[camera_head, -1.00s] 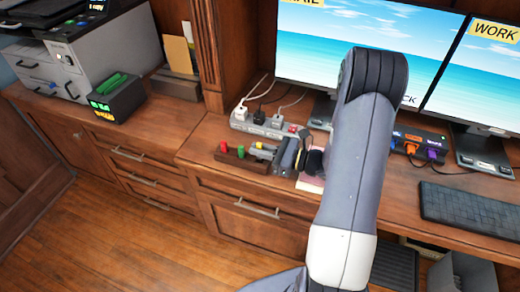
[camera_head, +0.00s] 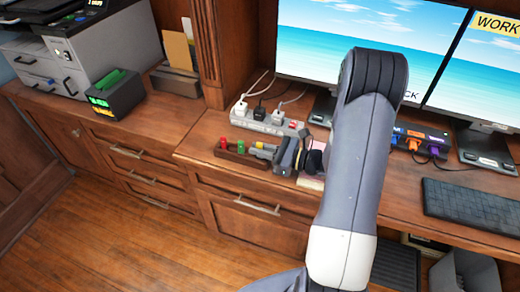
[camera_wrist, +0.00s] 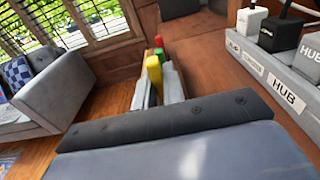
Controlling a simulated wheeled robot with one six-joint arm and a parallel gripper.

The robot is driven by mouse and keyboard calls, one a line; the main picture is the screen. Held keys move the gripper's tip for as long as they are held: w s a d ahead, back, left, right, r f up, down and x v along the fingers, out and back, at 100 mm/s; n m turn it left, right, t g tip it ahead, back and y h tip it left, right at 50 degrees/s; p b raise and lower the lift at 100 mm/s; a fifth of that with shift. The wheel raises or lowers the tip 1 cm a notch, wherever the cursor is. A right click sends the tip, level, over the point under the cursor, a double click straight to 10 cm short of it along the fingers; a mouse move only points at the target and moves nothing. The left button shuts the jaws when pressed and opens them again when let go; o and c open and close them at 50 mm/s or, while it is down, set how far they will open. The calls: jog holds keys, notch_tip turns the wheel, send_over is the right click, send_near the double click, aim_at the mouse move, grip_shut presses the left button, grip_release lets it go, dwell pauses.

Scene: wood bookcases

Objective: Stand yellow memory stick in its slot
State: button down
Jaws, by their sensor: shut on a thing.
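The yellow memory stick (camera_wrist: 154,76) is between the two grey fingers of my gripper (camera_wrist: 158,88) in the wrist view, and its top sticks out above them. In the head view the stick (camera_head: 258,146) shows as a small yellow piece at the tips of my gripper (camera_head: 267,150). The dark wooden slot holder (camera_head: 255,162) stands on the desk just left of the gripper, with a red stick (camera_head: 223,142) and a green stick (camera_head: 240,146) upright in it. The stick's lower end and the slot under it are hidden, so I cannot tell whether it touches the holder.
A white power strip (camera_head: 266,124) with plugs lies behind the holder. A hub (camera_head: 425,137) with coloured plugs, monitors (camera_head: 315,45) and a keyboard (camera_head: 465,206) are to the right. The desk's front edge is close to the holder. A sofa (camera_wrist: 62,88) shows in the wrist view.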

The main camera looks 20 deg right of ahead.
jog(key=shift+s+a+f, duration=0.15)
jog(key=shift+s+f, duration=0.05)
jog(key=shift+f, duration=0.65)
jog(key=shift+w+f, duration=0.1)
jog(key=shift+w, duration=0.05)
jog(key=shift+w+d+r+p, duration=0.15)
jog(key=shift+r+p, duration=0.3)
jog(key=shift+r, duration=0.6)
jog(key=shift+f+b, duration=0.9)
jog(key=shift+b, duration=0.15)
dwell(0.5)
jog(key=c, duration=1.4)
grip_release()
jog(key=shift+r, duration=0.1)
jog(key=shift+c, duration=0.2)
jog(key=shift+d, duration=0.1)
jog(key=v, duration=1)
jog(key=shift+s+d, duration=0.25)
